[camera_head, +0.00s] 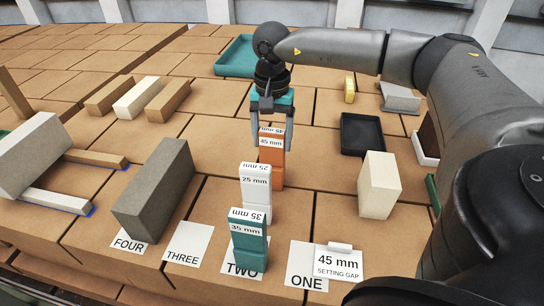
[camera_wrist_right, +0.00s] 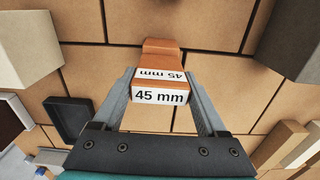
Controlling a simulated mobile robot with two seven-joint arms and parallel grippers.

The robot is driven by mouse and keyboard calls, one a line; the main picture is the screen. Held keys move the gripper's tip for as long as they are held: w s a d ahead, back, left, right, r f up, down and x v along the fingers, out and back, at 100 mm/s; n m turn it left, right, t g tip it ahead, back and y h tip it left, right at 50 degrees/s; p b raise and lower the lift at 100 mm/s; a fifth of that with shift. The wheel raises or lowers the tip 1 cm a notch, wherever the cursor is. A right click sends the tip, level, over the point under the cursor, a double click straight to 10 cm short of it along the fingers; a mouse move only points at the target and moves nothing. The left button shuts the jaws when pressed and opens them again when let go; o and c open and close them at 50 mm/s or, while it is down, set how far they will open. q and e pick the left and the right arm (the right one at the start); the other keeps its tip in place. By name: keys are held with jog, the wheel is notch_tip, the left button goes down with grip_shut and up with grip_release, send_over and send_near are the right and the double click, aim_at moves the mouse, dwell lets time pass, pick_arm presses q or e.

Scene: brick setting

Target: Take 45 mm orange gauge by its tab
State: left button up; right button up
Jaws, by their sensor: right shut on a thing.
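The 45 mm orange gauge (camera_head: 272,166) stands upright on the brick surface, behind the white 25 mm gauge (camera_head: 256,190) and the teal 35 mm gauge (camera_head: 249,240). My right gripper (camera_head: 271,140) comes down on it from above, shut on its upper tab with a finger on each side. In the right wrist view the orange gauge (camera_wrist_right: 158,110) shows its "45 mm" labels between the fingertips (camera_wrist_right: 160,90). Its base is partly hidden behind the 25 mm gauge in the head view. My left gripper is not in view.
Number cards and a "45 mm setting gap" sign (camera_head: 338,262) lie in front. A grey brick (camera_head: 153,192) stands left and a cream block (camera_head: 379,184) right. A black tray (camera_head: 362,135) and a teal tray (camera_head: 235,57) lie farther back.

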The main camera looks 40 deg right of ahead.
grip_shut()
jog(key=shift+r, duration=0.15)
dwell(0.5)
